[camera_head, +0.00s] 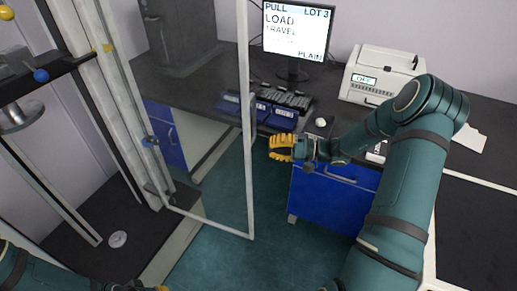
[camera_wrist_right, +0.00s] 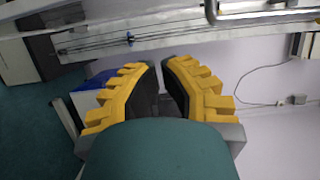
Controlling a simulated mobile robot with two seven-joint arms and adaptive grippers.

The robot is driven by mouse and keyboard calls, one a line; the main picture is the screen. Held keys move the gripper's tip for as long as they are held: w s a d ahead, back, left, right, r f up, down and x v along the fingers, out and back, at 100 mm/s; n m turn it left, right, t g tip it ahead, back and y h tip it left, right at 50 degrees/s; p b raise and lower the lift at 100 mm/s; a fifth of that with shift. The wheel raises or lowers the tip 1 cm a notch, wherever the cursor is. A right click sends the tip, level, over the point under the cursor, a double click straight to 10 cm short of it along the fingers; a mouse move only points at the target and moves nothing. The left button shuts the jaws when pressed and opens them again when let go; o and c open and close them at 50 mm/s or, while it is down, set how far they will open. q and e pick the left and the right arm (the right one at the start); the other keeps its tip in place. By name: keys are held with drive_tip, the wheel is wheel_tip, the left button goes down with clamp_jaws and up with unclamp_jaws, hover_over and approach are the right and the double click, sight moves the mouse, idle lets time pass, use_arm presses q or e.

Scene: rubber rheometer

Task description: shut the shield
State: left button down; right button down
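The shield (camera_head: 247,90) is a clear panel in a pale frame, swung open from the machine's column at the left. Its free edge stands upright in the middle of the head view, with a small handle (camera_head: 253,131) on it. My right gripper (camera_head: 276,147) has yellow fingers and is just right of that edge, at about handle height; I cannot tell whether they touch. In the right wrist view the fingertips (camera_wrist_right: 160,64) nearly meet, with a thin empty gap between them. Only a yellow bit of my left gripper (camera_head: 162,288) shows at the bottom edge.
The machine's dark base (camera_head: 80,250) is at the left. Behind the shield are a dark bench, blue trays (camera_head: 284,113), a keyboard (camera_head: 283,97) and a monitor (camera_head: 297,35). A white printer (camera_head: 382,75) and mouse (camera_head: 321,122) are right. Green floor lies clear below the shield.

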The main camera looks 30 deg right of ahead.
sight(239, 155)
drive_tip(key=shift+w+a+f+b, duration=0.1)
drive_tip(key=shift+w+a, duration=0.4)
drive_tip(key=shift+a, duration=1.2)
drive_tip(key=shift+w+a+f+b, duration=0.1)
drive_tip(key=shift+w+a, duration=0.35)
drive_tip(key=shift+a, duration=1.25)
drive_tip(key=shift+w+a+b, duration=0.1)
drive_tip(key=shift+w+a, duration=0.4)
drive_tip(key=shift+a, duration=1.2)
drive_tip(key=shift+s+a, duration=0.1)
drive_tip(key=shift+s, duration=0.05)
